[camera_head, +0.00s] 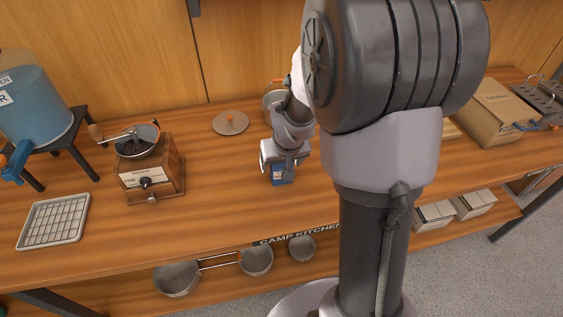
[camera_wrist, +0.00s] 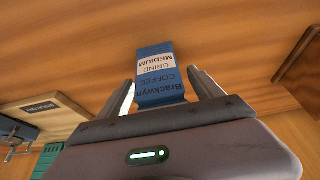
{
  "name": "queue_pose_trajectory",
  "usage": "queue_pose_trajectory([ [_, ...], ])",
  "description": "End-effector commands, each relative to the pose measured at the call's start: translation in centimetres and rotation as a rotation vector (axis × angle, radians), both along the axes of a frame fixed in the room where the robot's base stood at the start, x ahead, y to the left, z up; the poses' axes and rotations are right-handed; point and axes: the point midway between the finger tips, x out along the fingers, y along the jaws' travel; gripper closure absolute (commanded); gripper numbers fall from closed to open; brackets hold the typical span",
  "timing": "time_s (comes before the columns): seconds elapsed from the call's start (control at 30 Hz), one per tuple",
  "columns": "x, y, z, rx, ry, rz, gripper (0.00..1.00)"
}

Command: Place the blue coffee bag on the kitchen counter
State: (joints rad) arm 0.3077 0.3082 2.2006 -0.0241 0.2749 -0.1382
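The blue coffee bag (camera_wrist: 155,85), with a white "MEDIUM GRIND" band and the word "COFFEE", is between my gripper's fingers in the wrist view. My gripper (camera_wrist: 162,76) looks open around it, with a narrow gap visible beside the bag. In the head view, my gripper (camera_head: 283,160) points down over the wooden counter (camera_head: 225,190), and the lower part of the bag (camera_head: 282,177) shows beneath it. The bag appears at or just above the counter top; contact there cannot be told.
A coffee grinder (camera_head: 148,177), a wire-rack tray (camera_head: 55,221) and a blue water jug (camera_head: 32,105) stand left. A round lid (camera_head: 230,122) and a pot (camera_head: 272,100) lie behind my gripper. A cardboard box (camera_head: 490,112) is right. Bare counter lies between grinder and gripper.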

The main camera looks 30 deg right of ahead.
Motion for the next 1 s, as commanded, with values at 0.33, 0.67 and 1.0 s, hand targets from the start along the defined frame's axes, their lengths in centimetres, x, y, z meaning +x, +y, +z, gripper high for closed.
queue_pose_trajectory([
  [0.33,-0.8,0.2,2.9,-0.001,-0.003,0.000,0.24],
  [0.67,-3.9,1.1,10.6,0.000,-0.002,-0.001,0.24],
  [1.0,-12.3,11.2,19.7,0.153,-0.100,-0.028,0.24],
])
